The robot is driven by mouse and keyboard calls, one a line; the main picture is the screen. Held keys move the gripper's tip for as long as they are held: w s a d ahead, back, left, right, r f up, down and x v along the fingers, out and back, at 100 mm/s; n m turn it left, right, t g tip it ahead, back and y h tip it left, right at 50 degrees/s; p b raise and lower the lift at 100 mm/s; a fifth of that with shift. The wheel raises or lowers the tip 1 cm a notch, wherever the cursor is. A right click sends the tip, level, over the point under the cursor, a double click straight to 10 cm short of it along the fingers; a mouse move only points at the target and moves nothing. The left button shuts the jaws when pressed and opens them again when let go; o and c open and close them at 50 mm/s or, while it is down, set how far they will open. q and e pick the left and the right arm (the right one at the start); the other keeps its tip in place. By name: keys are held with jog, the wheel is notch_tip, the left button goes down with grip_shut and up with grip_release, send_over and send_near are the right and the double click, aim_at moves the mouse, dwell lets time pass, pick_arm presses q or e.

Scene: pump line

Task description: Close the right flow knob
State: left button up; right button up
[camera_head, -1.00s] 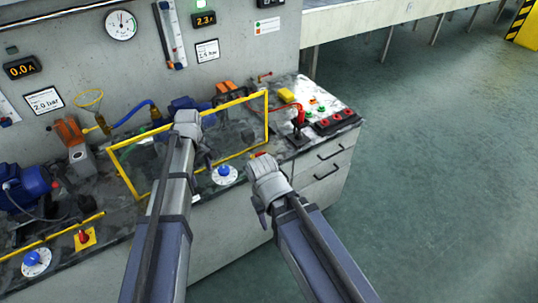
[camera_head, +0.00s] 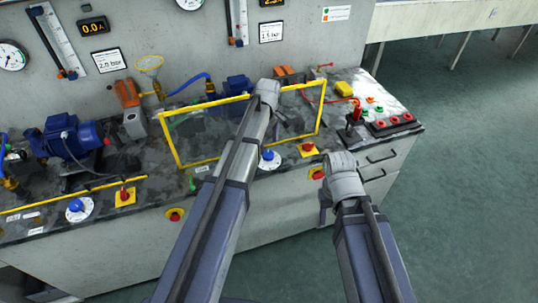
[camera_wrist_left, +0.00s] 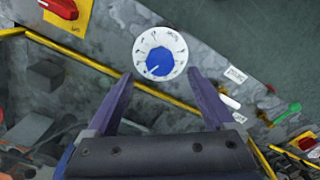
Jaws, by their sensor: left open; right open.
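The right flow knob is a blue knob on a white dial (camera_head: 269,158) at the bench's front edge, below the yellow frame. In the left wrist view it (camera_wrist_left: 160,60) shows upside down, with a white pointer mark toward the lower left. My left gripper (camera_wrist_left: 161,78) is open, its fingertips either side of the dial's near edge, with nothing between them. I cannot tell its height above the knob. In the head view my left gripper (camera_head: 267,97) is over the frame, its fingers mostly hidden. My right gripper (camera_head: 330,200) is open and empty in front of the bench.
A red switch on a yellow plate (camera_head: 307,149) sits right of the knob, and a green lever (camera_head: 192,183) to its left. The yellow frame (camera_head: 178,151) stands behind. Another blue knob on a dial (camera_head: 78,207) is far left. Floor at right is clear.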

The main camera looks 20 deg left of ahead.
aim_at(268, 154)
pick_arm(q)
notch_tip(268, 154, down, 5)
jog(key=b, duration=0.4)
jog(key=shift+f, duration=0.15)
jog(key=shift+c, duration=0.2)
jog(key=c, duration=1.3)
